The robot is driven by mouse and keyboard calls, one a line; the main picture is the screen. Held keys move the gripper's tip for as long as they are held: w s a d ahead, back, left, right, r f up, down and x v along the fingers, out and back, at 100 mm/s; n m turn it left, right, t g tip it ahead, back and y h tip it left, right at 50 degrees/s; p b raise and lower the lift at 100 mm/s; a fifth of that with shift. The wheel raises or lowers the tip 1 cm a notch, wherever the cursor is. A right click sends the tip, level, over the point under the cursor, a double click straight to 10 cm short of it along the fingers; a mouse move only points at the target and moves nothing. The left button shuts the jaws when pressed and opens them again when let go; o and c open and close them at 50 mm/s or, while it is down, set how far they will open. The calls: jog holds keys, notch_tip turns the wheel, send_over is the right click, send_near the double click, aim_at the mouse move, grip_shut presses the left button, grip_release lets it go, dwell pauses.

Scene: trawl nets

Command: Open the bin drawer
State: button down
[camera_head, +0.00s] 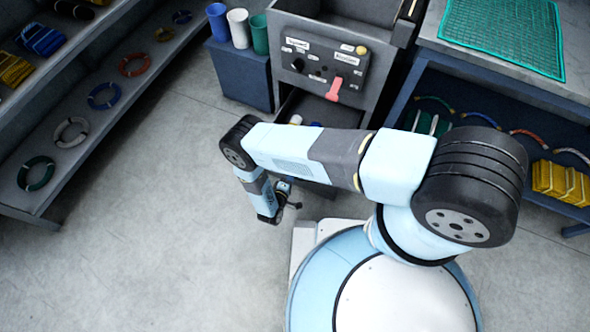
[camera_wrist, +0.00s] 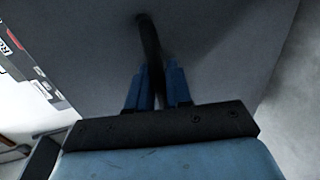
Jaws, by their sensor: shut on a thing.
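The bin drawer (camera_head: 288,103) is below the control panel of the grey machine and stands pulled out, its inside partly showing with small pale items in it. My arm covers much of the drawer. My gripper (camera_head: 288,204) is low at the drawer's front end, left of my base. In the wrist view, my gripper (camera_wrist: 157,84) has its two blue fingers closed around a dark bar handle (camera_wrist: 148,34). The handle stands out from a plain grey front (camera_wrist: 220,45).
The grey machine's control panel (camera_head: 318,65) carries knobs and a red lever (camera_head: 334,89). A blue cabinet (camera_head: 240,78) with cups stands left of it. A workbench (camera_head: 425,35) with a green net (camera_head: 503,35) is at right. A shelf (camera_head: 95,115) with rope rings stands left. Floor between is clear.

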jog(key=shift+s+f, duration=0.15)
jog(key=shift+s, duration=0.15)
jog(key=c, duration=1.4)
grip_release()
jog(key=shift+o, duration=0.9)
jog(key=v, duration=1.3)
jog(key=shift+s, duration=0.35)
jog(key=shift+a, duration=0.15)
